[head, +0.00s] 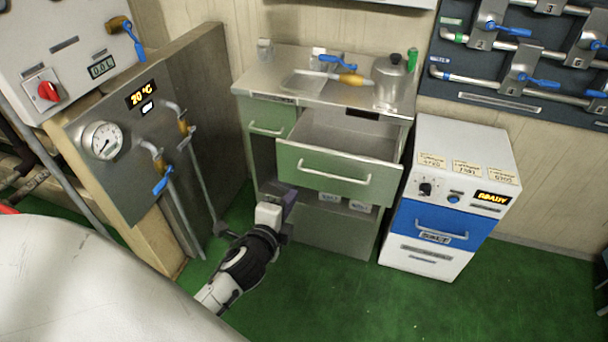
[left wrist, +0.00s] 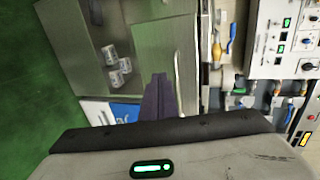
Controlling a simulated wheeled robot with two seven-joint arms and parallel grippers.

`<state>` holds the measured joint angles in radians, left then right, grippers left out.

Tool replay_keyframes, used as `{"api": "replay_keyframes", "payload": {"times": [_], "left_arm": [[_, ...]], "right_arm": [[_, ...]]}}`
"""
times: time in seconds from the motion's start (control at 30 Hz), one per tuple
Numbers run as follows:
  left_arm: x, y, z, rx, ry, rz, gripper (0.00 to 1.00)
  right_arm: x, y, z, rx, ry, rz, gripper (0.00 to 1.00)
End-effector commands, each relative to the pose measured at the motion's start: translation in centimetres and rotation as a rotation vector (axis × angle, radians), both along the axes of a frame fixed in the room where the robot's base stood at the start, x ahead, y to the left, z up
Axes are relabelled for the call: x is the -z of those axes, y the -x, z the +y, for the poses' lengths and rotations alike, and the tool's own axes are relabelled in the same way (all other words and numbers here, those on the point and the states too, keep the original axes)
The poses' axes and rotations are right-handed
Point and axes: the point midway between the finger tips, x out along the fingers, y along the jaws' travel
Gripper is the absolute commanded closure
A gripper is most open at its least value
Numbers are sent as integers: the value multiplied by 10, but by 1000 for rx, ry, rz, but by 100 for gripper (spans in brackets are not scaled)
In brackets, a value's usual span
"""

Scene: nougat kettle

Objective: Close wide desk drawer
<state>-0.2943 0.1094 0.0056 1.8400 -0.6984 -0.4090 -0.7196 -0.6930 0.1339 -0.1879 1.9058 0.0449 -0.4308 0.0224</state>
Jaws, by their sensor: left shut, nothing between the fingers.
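The wide desk drawer (head: 335,173) has a green front with a silver bar handle (head: 334,172). It is pulled out of the metal desk (head: 300,84), and its empty-looking inside shows from above. My left gripper (head: 284,198) is shut and empty, low in front of the desk by the drawer's lower left corner. I cannot tell whether it touches the drawer. In the left wrist view its dark fingers (left wrist: 158,98) lie together in front of a greenish panel (left wrist: 178,50) that looks like the drawer front. My right gripper is not in view.
A narrow drawer (head: 268,124) at the desk's left is shut. A kettle (head: 388,80) stands on the desktop. Labelled containers (head: 345,203) sit on the shelf below. A white and blue machine (head: 436,222) stands close at right, a control cabinet (head: 150,130) at left. Green floor (head: 340,300) is clear.

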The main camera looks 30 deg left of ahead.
Motion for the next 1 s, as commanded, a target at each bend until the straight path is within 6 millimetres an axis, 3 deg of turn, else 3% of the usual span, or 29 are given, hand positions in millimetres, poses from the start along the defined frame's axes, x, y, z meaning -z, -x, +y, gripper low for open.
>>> {"api": "replay_keyframes", "payload": {"times": [0.2,0.5,1.0], "left_arm": [[14,-46,13,-1,1,-2,100],[20,-91,26,0,3,-1,100],[20,-100,29,0,4,-1,100]], "right_arm": [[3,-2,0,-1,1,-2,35],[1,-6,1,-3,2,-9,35],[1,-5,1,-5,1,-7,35]]}}
